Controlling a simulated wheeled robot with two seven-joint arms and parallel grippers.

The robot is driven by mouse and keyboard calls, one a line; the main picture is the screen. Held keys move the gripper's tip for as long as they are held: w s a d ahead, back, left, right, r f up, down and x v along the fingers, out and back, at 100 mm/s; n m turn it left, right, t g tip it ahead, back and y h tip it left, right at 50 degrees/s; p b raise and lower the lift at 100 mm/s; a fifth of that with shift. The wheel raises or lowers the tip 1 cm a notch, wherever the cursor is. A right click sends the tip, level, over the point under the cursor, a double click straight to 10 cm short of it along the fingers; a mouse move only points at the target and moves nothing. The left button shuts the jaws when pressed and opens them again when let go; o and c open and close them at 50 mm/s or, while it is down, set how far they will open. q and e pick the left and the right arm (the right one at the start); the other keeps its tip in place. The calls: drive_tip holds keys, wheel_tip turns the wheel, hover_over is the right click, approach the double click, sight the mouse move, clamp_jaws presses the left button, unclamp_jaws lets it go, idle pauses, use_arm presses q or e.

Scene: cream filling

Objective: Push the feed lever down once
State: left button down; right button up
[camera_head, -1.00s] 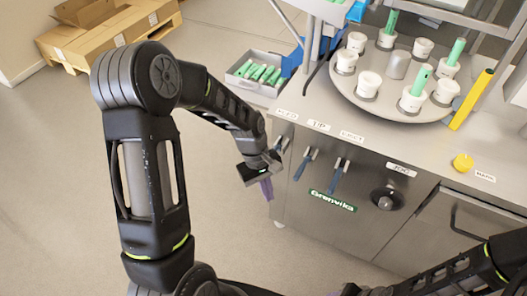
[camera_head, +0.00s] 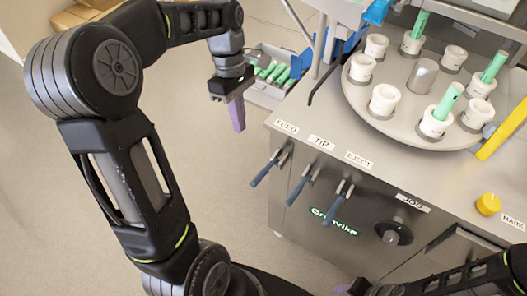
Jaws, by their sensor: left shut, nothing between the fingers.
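The feed lever (camera_head: 268,168) is the leftmost of three blue-handled levers on the machine's front, below the FEED label (camera_head: 286,127). Its handle slants down and to the left, outward from the panel. My left gripper (camera_head: 237,116) has purple fingers that are shut with nothing between them. They point downward, up and to the left of the feed lever in the picture, and are apart from it. My right arm enters at the lower right; a small purple part of its gripper (camera_head: 343,289) shows at the bottom edge, too little to tell its state.
The tip lever (camera_head: 302,185) and eject lever (camera_head: 340,200) are close to the right. A black knob (camera_head: 393,232) and a yellow button (camera_head: 488,204) are farther right. The turntable (camera_head: 395,125) with white cups is above. A tray (camera_head: 262,92) of green tubes is behind my left gripper.

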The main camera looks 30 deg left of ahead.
use_arm(q)
approach(266, 173)
drive_tip(key=s+a+f, duration=0.3)
drive_tip(key=a, duration=0.1)
drive_tip(key=d+f, duration=0.3)
drive_tip(key=shift+d+f, duration=0.1)
drive_tip(key=shift+f, duration=0.05)
idle(0.3)
